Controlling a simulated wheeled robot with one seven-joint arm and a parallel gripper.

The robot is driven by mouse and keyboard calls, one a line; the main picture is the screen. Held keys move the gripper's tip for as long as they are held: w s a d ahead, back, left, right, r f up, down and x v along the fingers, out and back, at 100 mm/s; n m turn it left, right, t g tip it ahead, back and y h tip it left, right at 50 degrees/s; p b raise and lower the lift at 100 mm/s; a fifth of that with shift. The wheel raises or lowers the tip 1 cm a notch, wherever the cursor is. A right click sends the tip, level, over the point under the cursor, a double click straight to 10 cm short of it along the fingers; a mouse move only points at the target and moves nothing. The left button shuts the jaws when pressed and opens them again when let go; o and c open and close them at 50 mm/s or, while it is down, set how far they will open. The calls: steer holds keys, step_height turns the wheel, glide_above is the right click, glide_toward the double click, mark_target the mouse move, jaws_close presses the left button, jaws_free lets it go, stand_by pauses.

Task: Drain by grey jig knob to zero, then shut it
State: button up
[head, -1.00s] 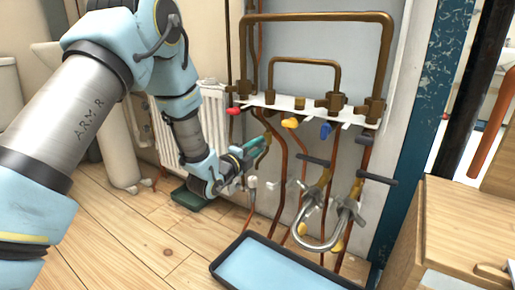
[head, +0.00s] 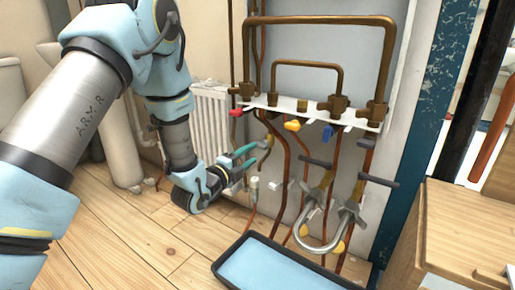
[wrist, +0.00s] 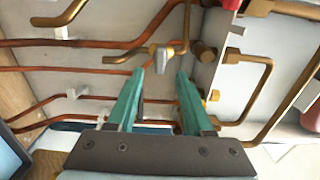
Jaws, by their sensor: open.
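A small grey knob (wrist: 160,58) with a yellowish fitting shows in the wrist view, on a copper pipe just ahead of my fingertips and roughly centred between them. My gripper (wrist: 163,74) is open, with its two teal fingers apart and nothing held between them. In the head view my gripper (head: 250,160) reaches from the left towards the pipes below the white bracket plate (head: 290,105). I cannot clearly make out the grey knob there. No gauge reading can be read in either view.
Red (head: 235,113), yellow (head: 292,125) and blue (head: 327,133) handles hang along the plate. A bent silver pipe (head: 318,247) hangs to the right. A blue-lined tray (head: 270,268) lies on the floor. A radiator (head: 208,122) stands behind my arm; a wooden cabinet (head: 455,235) is at right.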

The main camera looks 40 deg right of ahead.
steer(key=shift+p+v, duration=0.3)
steer(key=shift+v, duration=2.4)
